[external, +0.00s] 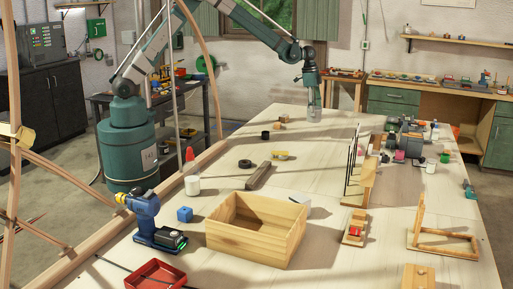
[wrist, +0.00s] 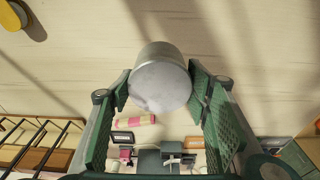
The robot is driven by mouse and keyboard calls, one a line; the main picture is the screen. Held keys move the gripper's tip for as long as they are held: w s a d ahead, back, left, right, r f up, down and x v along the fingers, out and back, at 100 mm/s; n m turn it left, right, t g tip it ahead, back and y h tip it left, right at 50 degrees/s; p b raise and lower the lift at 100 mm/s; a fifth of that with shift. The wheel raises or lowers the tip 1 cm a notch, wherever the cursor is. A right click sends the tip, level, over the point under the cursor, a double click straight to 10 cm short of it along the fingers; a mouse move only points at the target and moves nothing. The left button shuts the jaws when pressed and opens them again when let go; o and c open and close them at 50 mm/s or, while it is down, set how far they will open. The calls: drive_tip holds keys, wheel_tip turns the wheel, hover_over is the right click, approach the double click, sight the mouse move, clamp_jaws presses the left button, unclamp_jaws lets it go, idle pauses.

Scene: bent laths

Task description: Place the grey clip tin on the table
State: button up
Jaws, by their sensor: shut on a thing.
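The grey clip tin (wrist: 160,78) is a plain round metal tin, held between the two green fingers of my gripper (wrist: 160,100) in the wrist view. The fingers press on it from both sides, and its round end faces the camera. In the external view my gripper (external: 314,104) points down at the far end of the pale wooden table (external: 330,185). I cannot tell how much gap lies between the tin and the table top.
Small dark and wooden pieces (external: 277,126) lie left of my gripper. A black-barred wooden rack (external: 368,180) and a cluster of tools (external: 405,140) stand to the right. An open wooden box (external: 256,228) sits nearer. Bare table lies around the gripper.

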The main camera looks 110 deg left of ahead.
sight(314, 120)
drive_tip(key=shift+f, duration=3.15)
drive_tip(key=shift+f+p, duration=0.45)
drive_tip(key=shift+f, duration=1.4)
drive_tip(key=shift+f, duration=0.2)
drive_tip(key=o, duration=1)
drive_tip(key=shift+r, duration=0.15)
drive_tip(key=shift+s+r+b, duration=0.15)
drive_tip(key=shift+s+r, duration=0.15)
drive_tip(key=shift+r, duration=1.7)
drive_tip(key=shift+s+r+b, duration=0.1)
drive_tip(key=shift+s+r, duration=0.15)
drive_tip(key=shift+r, duration=1.75)
drive_tip(key=shift+s+r+b, duration=0.15)
drive_tip(key=shift+s+r, duration=0.15)
drive_tip(key=shift+r, duration=1.7)
